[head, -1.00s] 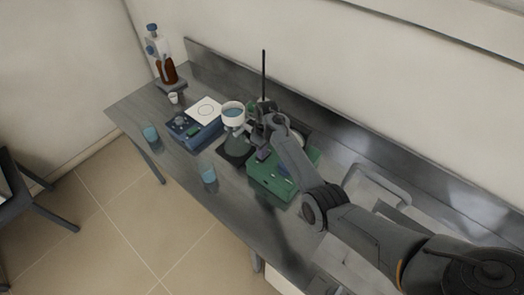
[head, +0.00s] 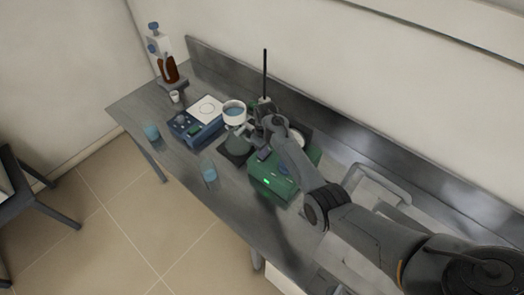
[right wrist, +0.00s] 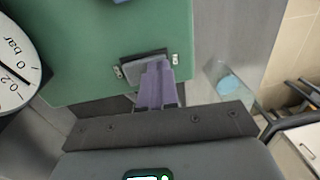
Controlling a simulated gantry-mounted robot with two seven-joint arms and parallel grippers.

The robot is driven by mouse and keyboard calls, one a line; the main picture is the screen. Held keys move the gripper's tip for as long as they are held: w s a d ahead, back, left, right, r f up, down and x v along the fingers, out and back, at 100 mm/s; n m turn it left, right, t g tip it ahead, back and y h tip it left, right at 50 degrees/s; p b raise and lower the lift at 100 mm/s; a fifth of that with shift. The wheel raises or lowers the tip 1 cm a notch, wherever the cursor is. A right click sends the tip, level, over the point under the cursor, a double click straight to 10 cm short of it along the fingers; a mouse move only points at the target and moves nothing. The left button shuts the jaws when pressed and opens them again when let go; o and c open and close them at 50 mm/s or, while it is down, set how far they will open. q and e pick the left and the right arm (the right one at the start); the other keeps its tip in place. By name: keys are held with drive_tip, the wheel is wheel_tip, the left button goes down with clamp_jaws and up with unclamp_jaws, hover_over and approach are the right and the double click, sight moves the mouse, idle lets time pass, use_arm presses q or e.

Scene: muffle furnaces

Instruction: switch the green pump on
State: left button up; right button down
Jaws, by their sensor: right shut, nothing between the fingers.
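The green pump (head: 284,187) is a green box on the bench in the head view, with a bright green light on its front. In the right wrist view its green face (right wrist: 90,45) carries a grey rocker switch (right wrist: 130,70). My right gripper (right wrist: 156,66) is shut and empty, its purple fingertips at the switch, overlapping it. I cannot tell whether they press it. In the head view the right gripper (head: 263,154) is over the pump's left end, partly hidden by its arm. My left gripper is not in view.
A white dial gauge (right wrist: 14,72) is beside the pump. A flask with a white funnel (head: 234,119) stands just left of my gripper, near a tall black rod (head: 265,72). A blue hotplate (head: 203,131), a brown bottle (head: 170,70) and a beaker (head: 208,172) share the bench.

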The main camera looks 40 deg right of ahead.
drive_tip(key=shift+w+d+r, duration=0.15)
drive_tip(key=shift+d+r, duration=0.15)
drive_tip(key=shift+d, duration=0.35)
drive_tip(key=shift+r, duration=0.1)
drive_tip(key=shift+r+p, duration=0.15)
drive_tip(key=shift+p, duration=0.25)
wheel_tip(320, 180, up, 13)
drive_tip(key=a+p, duration=0.2)
drive_tip(key=p, duration=1.3)
drive_tip(key=shift+s+r+p, duration=0.15)
drive_tip(key=shift+s+p, duration=0.05)
drive_tip(key=shift+p, duration=0.2)
